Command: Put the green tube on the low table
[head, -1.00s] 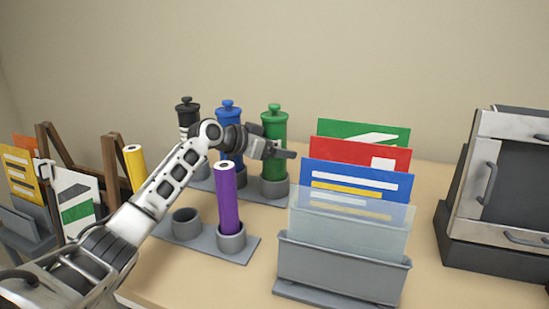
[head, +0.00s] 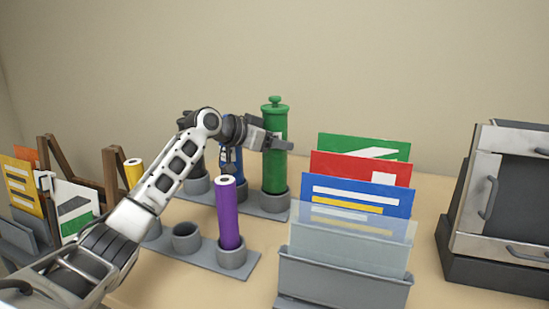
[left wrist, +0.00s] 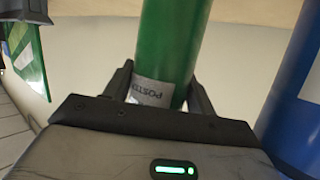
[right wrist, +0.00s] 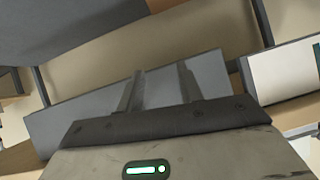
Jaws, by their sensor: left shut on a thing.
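The green tube (head: 274,172) has a knobbed cap and stands upright over the right cup (head: 275,203) of the back holder. Its lower end is at the cup's rim; I cannot tell whether it is clear of it. My left gripper (head: 277,144) is shut around its upper part. In the left wrist view, the green tube (left wrist: 166,50) with a white label is between the fingers (left wrist: 160,88). My right gripper (right wrist: 161,84) shows only in the right wrist view, open and empty. I cannot identify the low table.
A blue tube (head: 231,168) and a dark tube, partly hidden by my left arm, stand left of the green one. A purple tube (head: 230,215) stands in the front holder beside an empty cup (head: 186,237). A sheet rack (head: 343,279) is in front right; a metal-doored machine (head: 510,190) is far right.

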